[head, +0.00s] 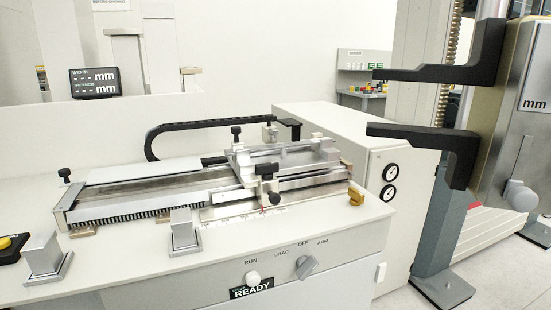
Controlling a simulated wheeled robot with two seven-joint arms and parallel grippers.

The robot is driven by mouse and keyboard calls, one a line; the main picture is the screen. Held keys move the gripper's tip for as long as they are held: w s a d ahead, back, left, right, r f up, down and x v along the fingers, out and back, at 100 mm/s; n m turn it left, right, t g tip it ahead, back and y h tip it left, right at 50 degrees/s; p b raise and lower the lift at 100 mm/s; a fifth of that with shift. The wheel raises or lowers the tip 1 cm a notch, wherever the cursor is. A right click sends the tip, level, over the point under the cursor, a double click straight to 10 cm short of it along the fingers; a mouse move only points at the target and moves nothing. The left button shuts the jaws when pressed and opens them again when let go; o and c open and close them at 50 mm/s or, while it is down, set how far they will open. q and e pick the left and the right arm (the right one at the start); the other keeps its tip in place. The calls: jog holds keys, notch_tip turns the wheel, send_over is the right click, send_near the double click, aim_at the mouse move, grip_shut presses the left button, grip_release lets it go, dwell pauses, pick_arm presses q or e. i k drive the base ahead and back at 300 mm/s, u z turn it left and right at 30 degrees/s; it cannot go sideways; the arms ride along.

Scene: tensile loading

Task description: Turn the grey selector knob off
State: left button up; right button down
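The grey selector knob (307,267) is on the sloped front panel of the white bench machine (120,262), right of centre in the head view. The words OFF and ARM are printed just above it, with RUN and LOAD further left. The knob sits turned at an angle; I cannot tell for certain which word it points to. A pale round knob (252,278) is to its left, above a READY sign (251,289). Neither of my grippers is in view, and nothing touches the grey knob.
A sliding metal fixture (262,170) tops the bench. Two grey block-shaped posts (42,254) (183,228) stand near its front edge. Black jaws (440,73) (425,136) jut left from a machine at right. Space before the panel looks clear.

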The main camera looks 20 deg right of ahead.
aim_at(306, 265)
jog(key=z, duration=1.7)
jog(key=k, duration=0.4)
jog(key=u, duration=1.1)
